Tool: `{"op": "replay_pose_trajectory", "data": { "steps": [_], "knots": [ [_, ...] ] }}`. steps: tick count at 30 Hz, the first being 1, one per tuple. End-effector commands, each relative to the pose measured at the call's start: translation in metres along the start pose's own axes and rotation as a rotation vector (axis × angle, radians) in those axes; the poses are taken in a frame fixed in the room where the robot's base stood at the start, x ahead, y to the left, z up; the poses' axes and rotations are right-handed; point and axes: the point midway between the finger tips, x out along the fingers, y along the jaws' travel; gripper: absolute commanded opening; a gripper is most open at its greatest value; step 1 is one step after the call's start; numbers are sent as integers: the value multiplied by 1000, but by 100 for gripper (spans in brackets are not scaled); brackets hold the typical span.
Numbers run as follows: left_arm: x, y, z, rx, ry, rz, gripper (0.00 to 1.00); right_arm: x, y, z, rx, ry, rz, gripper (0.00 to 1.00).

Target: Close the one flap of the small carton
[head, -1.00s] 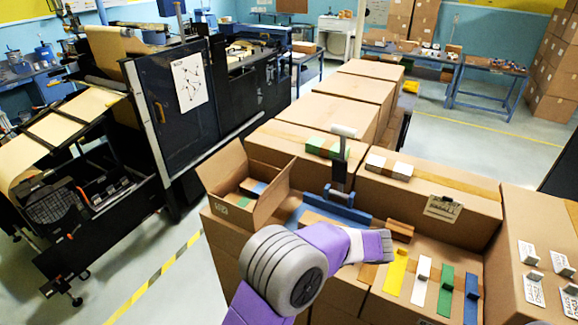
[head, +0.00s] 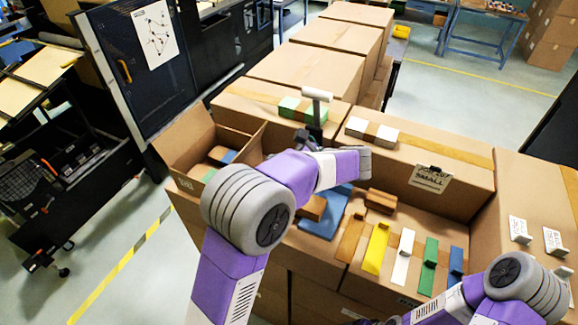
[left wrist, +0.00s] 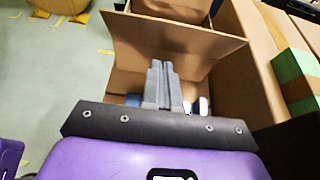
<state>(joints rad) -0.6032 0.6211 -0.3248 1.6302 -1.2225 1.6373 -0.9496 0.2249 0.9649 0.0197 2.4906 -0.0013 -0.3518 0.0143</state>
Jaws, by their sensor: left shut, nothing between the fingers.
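The small open carton (head: 180,182) stands at the left end of the packing surface in the head view. A raised cardboard panel (head: 188,130) stands at its back left; small blue and brown items lie inside. In the left wrist view a wide cardboard panel (left wrist: 180,38), which looks like the flap, stands up beyond the fingers. My left gripper (left wrist: 160,66) is shut and empty, its fingers seen over the carton's opening; contact with the cardboard cannot be told.
Yellow (head: 377,248), white, green and blue pieces lie further right. Large closed cartons (head: 305,75) fill the back. Open floor (head: 130,225) lies left.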

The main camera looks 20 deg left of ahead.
Motion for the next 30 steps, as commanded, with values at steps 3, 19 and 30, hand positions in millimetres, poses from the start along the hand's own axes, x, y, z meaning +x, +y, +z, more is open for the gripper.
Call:
{"op": "replay_pose_trajectory", "data": {
  "steps": [3,19,30],
  "knots": [
    [22,1,-4,-4,2,3,0,18,7,-1,0,0,0,79],
    [58,0,29,-1,2,0,0,28,10,-1,0,1,0,79],
    [59,2,31,-3,9,4,0,26,10,-1,0,1,0,79]
  ]
}}
